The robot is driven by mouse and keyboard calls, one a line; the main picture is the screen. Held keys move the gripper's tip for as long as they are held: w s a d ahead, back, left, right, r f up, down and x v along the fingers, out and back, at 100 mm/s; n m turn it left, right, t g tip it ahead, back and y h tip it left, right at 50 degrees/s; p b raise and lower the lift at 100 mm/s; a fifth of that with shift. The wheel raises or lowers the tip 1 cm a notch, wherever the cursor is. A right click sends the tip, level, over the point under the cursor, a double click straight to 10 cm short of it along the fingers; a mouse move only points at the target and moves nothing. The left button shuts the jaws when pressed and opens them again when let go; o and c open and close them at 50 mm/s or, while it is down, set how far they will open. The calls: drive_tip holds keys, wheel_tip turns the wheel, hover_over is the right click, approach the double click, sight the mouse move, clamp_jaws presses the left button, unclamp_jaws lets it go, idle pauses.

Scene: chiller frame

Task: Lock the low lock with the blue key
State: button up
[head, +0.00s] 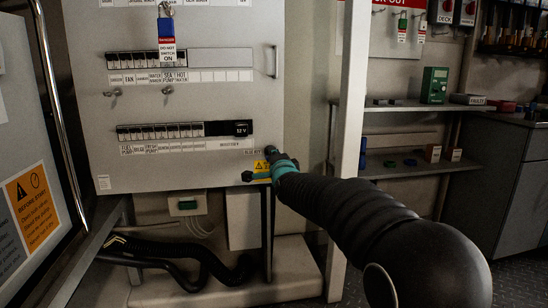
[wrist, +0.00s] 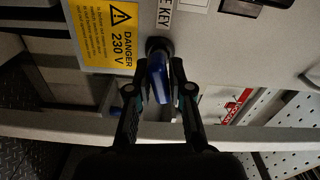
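The blue key (wrist: 158,78) shows in the wrist view between my gripper's fingers (wrist: 161,78). Its far end meets a dark round lock (wrist: 159,46) on the panel, beside a label ending in "E KEY". The fingers lie close along both sides of the key and appear shut on it. How deep the key sits and how the lock is turned cannot be told. In the head view my gripper (head: 268,157) is at the panel's lower right corner, by the yellow danger label; it hides the low lock and key there.
The grey panel (head: 230,118) carries switch rows and a blue padlock (head: 166,27) with a red tag higher up. A yellow "DANGER 230 V" label (wrist: 108,32) is beside the lock. A white post (head: 350,90) stands right of the panel, close to my arm. Shelves with small items are beyond.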

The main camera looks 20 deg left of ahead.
drive_tip(key=shift+m, duration=0.8)
drive_tip(key=o, duration=1)
drive_tip(key=v, duration=0.7)
idle(0.4)
